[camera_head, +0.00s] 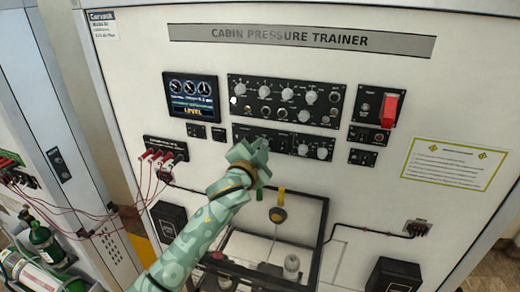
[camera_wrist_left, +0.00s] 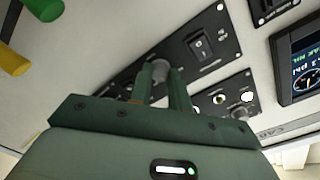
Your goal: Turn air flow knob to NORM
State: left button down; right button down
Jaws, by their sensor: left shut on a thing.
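The lower knob panel (camera_head: 285,142) is a black strip on the white trainer front, with several light grey knobs. My left gripper (camera_head: 252,150) is at the left part of this panel and covers what lies behind it. In the left wrist view, the two green fingers of my left gripper (camera_wrist_left: 163,88) are shut on a grey knob (camera_wrist_left: 160,70) on a black panel. The knob's pointer and the lettering around it cannot be read, so its setting cannot be told. My right gripper is not in view.
Above is a larger panel (camera_head: 285,100) of knobs, with a lit screen (camera_head: 191,97) to its left. A red switch cover (camera_head: 390,109) is at the right. A clear-sided box frame (camera_head: 323,215) with a yellow-handled lever (camera_head: 278,213) juts out below. Red cables (camera_head: 95,205) hang at the left.

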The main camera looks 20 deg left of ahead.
pick_arm(q)
jog(key=shift+m, duration=0.5)
jog(key=c, duration=1.3)
grip_release()
jog(key=s+b, duration=0.1)
jog(key=s, duration=0.4)
jog(key=s+b, duration=0.1)
jog(key=s, duration=0.5)
jog(key=s+a+b, duration=0.1)
jog(key=s, duration=0.4)
jog(key=shift+s+r, duration=0.15)
jog(key=shift+s, duration=0.05)
